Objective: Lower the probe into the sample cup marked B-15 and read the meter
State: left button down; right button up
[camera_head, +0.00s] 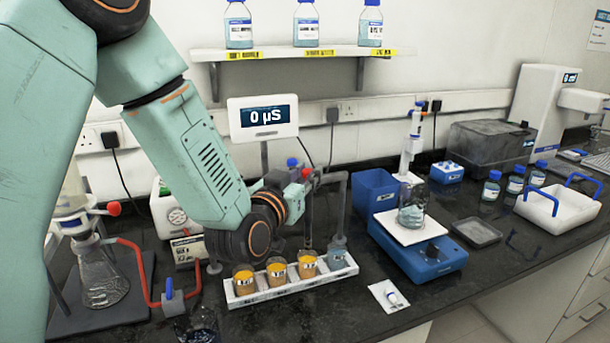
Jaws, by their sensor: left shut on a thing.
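The meter (263,117) stands at the back and its screen reads 0 µS. A white rack (290,293) holds three cups of orange liquid, a left one (244,280), a middle one (277,272) and a right one (307,263), and a bluish clear cup (337,258) at the right end. Their labels are too small to read, so I cannot tell which is B-15. My left gripper (304,190) is just behind the rack, largely hidden by its wrist. It is shut on what looks like the probe, a slim dark rod (308,228) upright over the right orange cup.
A grey stand (343,200) rises close behind the rack. A blue balance (425,258) with a beaker (411,211) stands to the right. A flask (101,282) with red tubing is at the left. A small white packet (390,296) lies in front of the balance.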

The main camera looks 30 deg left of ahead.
pick_arm(q)
jog(key=c, duration=1.4)
grip_release()
jog(key=shift+r, duration=0.35)
jog(key=shift+c, duration=0.2)
jog(key=o, duration=0.3)
jog(key=shift+o, duration=0.2)
jog(key=shift+f, duration=0.1)
jog(key=shift+f, duration=0.1)
jog(key=s, duration=0.7)
jog(key=shift+s+d, duration=0.2)
jog(key=shift+s, duration=0.05)
